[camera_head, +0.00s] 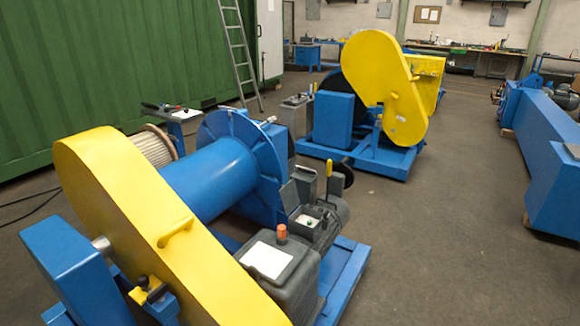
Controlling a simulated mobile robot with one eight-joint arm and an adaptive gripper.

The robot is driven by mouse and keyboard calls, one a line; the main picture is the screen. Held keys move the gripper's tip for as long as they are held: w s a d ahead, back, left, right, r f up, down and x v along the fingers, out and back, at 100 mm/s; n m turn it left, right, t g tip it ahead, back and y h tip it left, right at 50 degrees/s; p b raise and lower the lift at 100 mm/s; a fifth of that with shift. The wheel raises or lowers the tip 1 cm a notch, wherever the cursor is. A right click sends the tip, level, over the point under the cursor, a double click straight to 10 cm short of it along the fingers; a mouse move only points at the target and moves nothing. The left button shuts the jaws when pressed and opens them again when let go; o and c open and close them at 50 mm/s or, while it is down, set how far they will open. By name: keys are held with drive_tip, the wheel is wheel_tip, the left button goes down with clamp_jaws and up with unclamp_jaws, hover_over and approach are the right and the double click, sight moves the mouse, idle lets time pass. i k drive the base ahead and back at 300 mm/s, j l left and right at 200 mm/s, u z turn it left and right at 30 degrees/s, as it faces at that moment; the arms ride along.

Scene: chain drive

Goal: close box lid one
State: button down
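A small grey box (314,226) sits on the near machine, right of its blue drum. It has a pale top face with small buttons on it. A dark grey flap (291,196), which looks like a raised lid, stands up at its back left; I cannot tell for certain that it is hinged to this box. A yellow-tipped lever (329,170) rises close behind. Which box is number one cannot be told from this view. My gripper is not in view.
A large yellow chain cover (130,205), blue drum (212,178) and grey motor housing (283,277) crowd around the box. A second blue and yellow machine (385,85) stands behind. Open floor (445,240) lies to the right. A ladder (240,55) leans at the green container (105,60).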

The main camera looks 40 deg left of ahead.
sight(288, 193)
drive_tip(key=i+u, duration=0.2)
drive_tip(key=i, duration=0.35)
drive_tip(key=i+u, duration=0.2)
drive_tip(key=i, duration=0.35)
drive_tip(key=i+l+u, duration=0.2)
drive_tip(key=i, duration=0.35)
drive_tip(key=i+l+u, duration=0.2)
drive_tip(key=i, duration=0.3)
drive_tip(key=i+u, duration=0.25)
drive_tip(key=u, duration=0.25)
drive_tip(key=i+l+u, duration=0.15)
drive_tip(key=u, duration=0.3)
drive_tip(key=i+l+u, duration=0.25)
drive_tip(key=u, duration=0.25)
drive_tip(key=i+l+u, duration=0.25)
drive_tip(key=u, duration=0.25)
drive_tip(key=i+l+u, duration=0.1)
drive_tip(key=l+u, duration=0.4)
drive_tip(key=j, duration=0.1)
